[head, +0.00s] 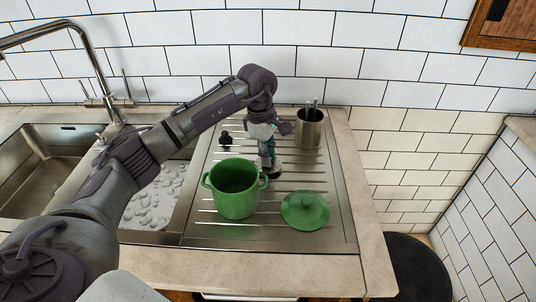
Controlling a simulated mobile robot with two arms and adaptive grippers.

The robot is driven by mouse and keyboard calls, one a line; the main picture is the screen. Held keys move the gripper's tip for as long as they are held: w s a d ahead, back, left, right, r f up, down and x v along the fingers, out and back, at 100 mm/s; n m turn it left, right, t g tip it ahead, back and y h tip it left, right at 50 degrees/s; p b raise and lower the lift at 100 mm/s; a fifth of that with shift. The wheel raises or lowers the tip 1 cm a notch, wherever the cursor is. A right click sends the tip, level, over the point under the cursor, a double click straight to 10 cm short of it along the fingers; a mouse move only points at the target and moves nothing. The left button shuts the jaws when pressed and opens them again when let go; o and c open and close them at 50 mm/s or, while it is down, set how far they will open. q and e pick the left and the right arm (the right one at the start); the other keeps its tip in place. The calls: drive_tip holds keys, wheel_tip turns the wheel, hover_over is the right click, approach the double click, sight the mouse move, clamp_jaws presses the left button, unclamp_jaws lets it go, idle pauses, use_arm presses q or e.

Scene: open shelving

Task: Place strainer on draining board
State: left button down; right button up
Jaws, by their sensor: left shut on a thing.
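My left gripper (268,158) reaches down over the draining board (290,240), just behind the green pot. It is shut on a small dark thing (272,172), which I take for the strainer; the gripper hides much of it. The dark thing is low, at or just above the ribbed metal surface; I cannot tell whether it touches. My right gripper is not in view.
A green two-handled pot (237,190) and its green lid (305,211) are on the board. A metal utensil holder (309,130) stands behind right. A small dark object (225,139) is left of the gripper. The sink (155,208) and tap (90,50) are left.

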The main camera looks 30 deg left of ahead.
use_arm(q)
drive_tip(key=shift+f, duration=0.2)
drive_tip(key=c, duration=1.1)
unclamp_jaws()
drive_tip(key=shift+r, duration=0.1)
drive_tip(key=shift+r, duration=0.15)
wheel_tip(320, 180, up, 12)
drive_tip(key=a+b, duration=0.1)
drive_tip(key=shift+a, duration=0.3)
